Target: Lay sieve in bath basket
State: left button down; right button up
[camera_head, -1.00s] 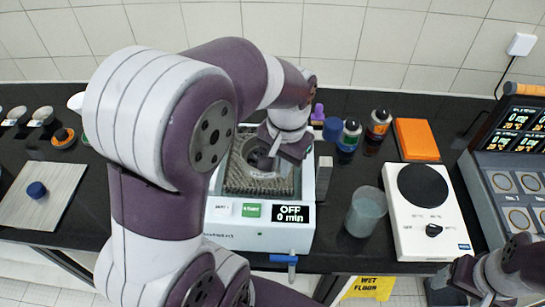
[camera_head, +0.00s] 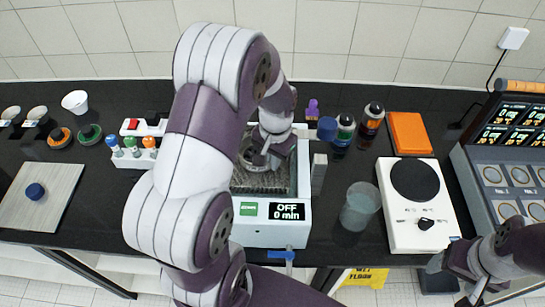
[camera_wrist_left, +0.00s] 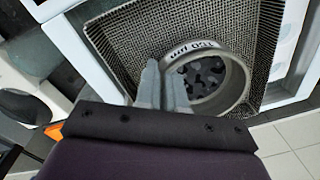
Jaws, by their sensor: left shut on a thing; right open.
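The bath (camera_head: 245,228) is a white box with a display reading OFF and 0 min. Its mesh basket (camera_head: 262,180) lies inside and also shows in the left wrist view (camera_wrist_left: 127,38). The sieve (camera_wrist_left: 236,72) is a round metal ring with a printed label and dark lumps inside. It is within the basket's outline; whether it touches the mesh I cannot tell. My left gripper (camera_wrist_left: 165,80) is shut on the sieve's rim. In the head view my left arm hides most of the sieve. My right gripper (camera_head: 468,280) is at the lower right, open and away from the bath.
A beaker (camera_head: 360,206) and a white hot plate (camera_head: 432,228) stand right of the bath. Bottles (camera_head: 371,121) and an orange block (camera_head: 408,134) are behind. A grey board (camera_head: 58,180) lies at the left. A blue-handled tap (camera_head: 281,254) sticks out at the bath's front.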

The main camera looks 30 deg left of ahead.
pick_arm(q)
jog(key=c, duration=1.2)
grip_release()
jog(key=shift+s+d, duration=0.1)
jog(key=shift+d, duration=0.05)
jog(key=shift+c, duration=0.2)
jog(key=shift+r, duration=0.2)
notch_tip(320, 180, up, 12)
jog(key=shift+t+h, duration=0.3)
jog(key=shift+t, duration=0.4)
jog(key=s+d+f, duration=0.2)
jog(key=s, duration=0.1)
jog(key=s+d+f, duration=0.2)
jog(key=s+d, duration=0.1)
jog(key=s+d+f, duration=0.2)
jog(key=d, duration=0.1)
jog(key=shift+s+d+f, duration=0.15)
jog(key=shift+s+f, duration=0.25)
jog(key=shift+w, duration=0.1)
